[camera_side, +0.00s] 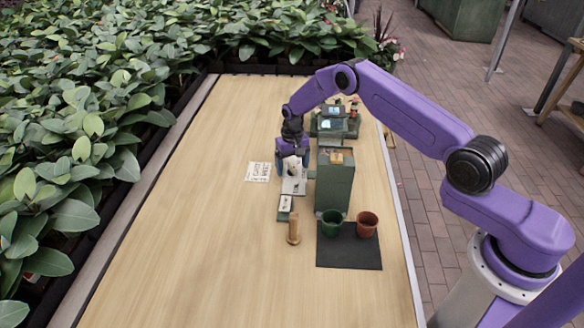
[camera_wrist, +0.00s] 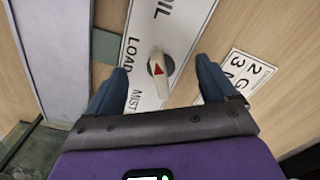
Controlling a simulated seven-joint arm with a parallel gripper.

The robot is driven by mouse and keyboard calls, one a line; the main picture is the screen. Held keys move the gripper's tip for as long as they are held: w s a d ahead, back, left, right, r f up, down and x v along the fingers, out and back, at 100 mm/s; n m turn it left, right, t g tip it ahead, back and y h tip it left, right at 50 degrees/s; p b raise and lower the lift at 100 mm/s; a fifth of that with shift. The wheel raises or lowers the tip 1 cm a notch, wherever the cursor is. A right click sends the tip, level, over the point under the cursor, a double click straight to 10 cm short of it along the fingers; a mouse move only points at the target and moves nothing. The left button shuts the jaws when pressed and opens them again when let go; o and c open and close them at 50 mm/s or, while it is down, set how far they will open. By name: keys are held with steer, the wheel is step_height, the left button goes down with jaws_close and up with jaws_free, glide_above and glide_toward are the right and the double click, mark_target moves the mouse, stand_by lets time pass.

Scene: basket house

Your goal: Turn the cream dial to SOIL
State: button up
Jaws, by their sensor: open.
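The cream dial (camera_wrist: 155,86) sits on a white label plate (camera_wrist: 177,28) in the wrist view. It is a long cream knob with a red triangle near its middle. The plate reads LOAD and MIST, plus a word cut off by the frame edge, ending in "OIL". I cannot tell which label the dial points to. My gripper (camera_wrist: 160,66) is open, with one blue finger on each side of the dial and gaps between. In the side view my gripper (camera_side: 293,164) is low over the white plate (camera_side: 293,186), beside a green cabinet (camera_side: 335,188).
A card (camera_side: 258,172) with printed characters lies left of the plate. A wooden cylinder (camera_side: 293,229) stands in front. A green pot (camera_side: 331,222) and a terracotta pot (camera_side: 367,223) stand on a black mat (camera_side: 348,252). Devices (camera_side: 335,122) stand behind the cabinet. The left tabletop is clear.

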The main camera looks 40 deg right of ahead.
steer(key=shift+r, duration=0.15)
steer(key=shift+r, duration=3.45)
